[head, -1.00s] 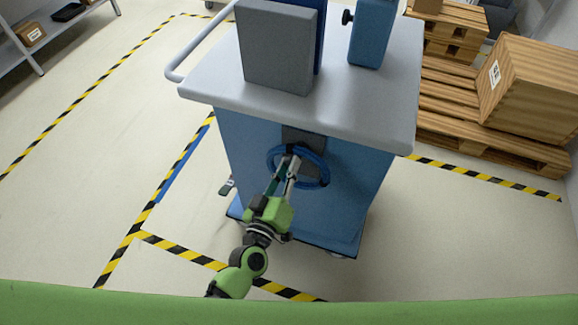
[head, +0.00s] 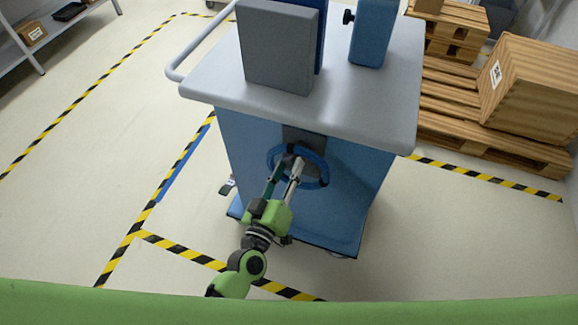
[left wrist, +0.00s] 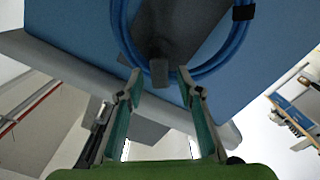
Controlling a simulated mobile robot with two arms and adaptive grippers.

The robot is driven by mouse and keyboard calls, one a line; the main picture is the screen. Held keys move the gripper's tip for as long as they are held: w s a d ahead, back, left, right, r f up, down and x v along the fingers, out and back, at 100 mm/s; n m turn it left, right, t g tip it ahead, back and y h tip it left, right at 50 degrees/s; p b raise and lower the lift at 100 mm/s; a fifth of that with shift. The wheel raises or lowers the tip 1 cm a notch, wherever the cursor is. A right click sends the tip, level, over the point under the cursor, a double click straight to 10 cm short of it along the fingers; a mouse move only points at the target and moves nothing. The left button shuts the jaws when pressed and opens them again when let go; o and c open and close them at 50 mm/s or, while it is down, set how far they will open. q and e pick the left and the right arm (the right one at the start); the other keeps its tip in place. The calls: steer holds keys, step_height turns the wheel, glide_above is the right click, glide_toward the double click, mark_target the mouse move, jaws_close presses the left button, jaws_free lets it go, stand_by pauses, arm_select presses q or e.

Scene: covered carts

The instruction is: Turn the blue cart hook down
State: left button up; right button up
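The blue cart (head: 345,195) stands in front of me with a light grey top. A dark grey hook (head: 305,138) on its near side carries a coiled blue hose (head: 322,178). My left gripper (head: 293,158) is at the hook, in front of the coil. In the left wrist view the gripper (left wrist: 160,80) is open, with its fingertips apart on either side of the grey hook tip (left wrist: 159,72). The blue coil (left wrist: 232,52) hangs around the hook there. The fingers hide part of the hook in the head view. My right gripper is not in view.
A grey box (head: 278,48) and a blue item (head: 371,35) stand on the cart top (head: 340,105). Wooden pallets (head: 450,120) with a wooden crate (head: 535,90) are at the right. A shelf (head: 45,35) is at the far left. The floor left of the cart is mostly clear.

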arm_select(q)
steer(key=v, duration=1.1)
steer(key=shift+s, duration=0.1)
